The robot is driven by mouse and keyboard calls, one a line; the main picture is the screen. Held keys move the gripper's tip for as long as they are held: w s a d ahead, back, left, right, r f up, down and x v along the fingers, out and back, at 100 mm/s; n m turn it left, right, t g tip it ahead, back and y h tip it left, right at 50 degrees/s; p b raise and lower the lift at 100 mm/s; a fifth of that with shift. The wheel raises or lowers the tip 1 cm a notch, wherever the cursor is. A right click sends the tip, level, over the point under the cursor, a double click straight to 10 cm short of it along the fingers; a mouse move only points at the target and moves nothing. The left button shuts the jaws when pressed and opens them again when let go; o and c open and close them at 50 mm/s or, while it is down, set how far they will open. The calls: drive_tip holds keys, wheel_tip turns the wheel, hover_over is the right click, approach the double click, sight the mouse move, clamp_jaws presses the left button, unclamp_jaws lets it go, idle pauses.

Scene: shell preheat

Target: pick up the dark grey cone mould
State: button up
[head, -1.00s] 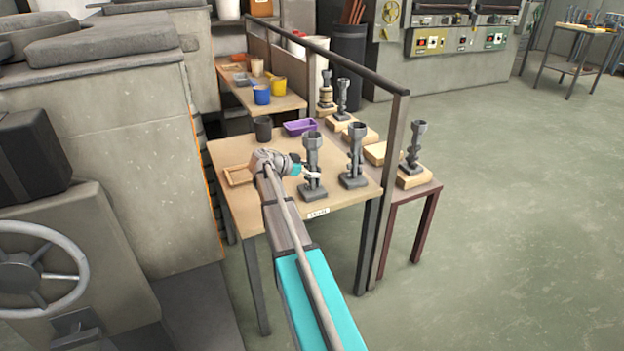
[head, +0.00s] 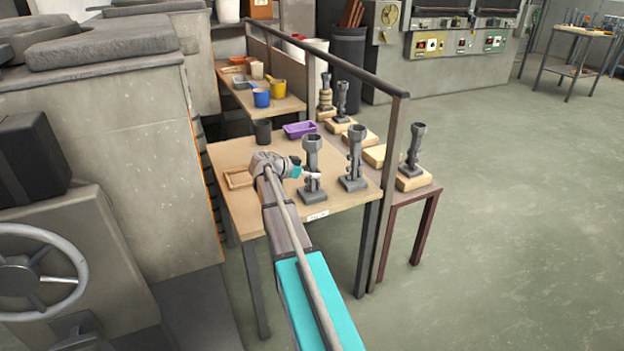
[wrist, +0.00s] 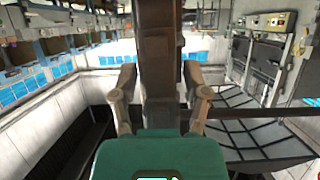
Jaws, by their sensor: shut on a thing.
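The dark grey cone mould (head: 312,157) is an upright column with a flared top and a flat square foot. It stands near the front edge of the wooden table (head: 255,205). My gripper (head: 310,176) reaches it from the left and is shut around its lower column. In the wrist view the mould (wrist: 160,60) rises as a dark column between the two fingers of my gripper (wrist: 162,103). Its foot looks to be on the table; I see no clear gap beneath. A similar grey mould (head: 355,158) stands just to the right, apart from it.
A dark cup (head: 263,132), a purple tray (head: 300,130) and a shallow wooden tray (head: 238,180) are on the table. A metal rail (head: 340,68) runs along the right side. Beyond it, a grey mould (head: 414,150) stands on a wooden block (head: 412,182). Open floor lies right.

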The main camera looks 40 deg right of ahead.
clamp_jaws()
drive_tip(key=shift+r, duration=0.2)
wheel_tip(320, 180, up, 2)
drive_tip(key=shift+p, duration=1.2)
drive_tip(key=s+a+r+p, duration=0.8)
drive_tip(key=s+r+p, duration=0.2)
drive_tip(key=s, duration=0.1)
drive_tip(key=shift+s+r+p, duration=0.2)
drive_tip(key=shift+r+p, duration=0.1)
drive_tip(key=shift+p, duration=0.05)
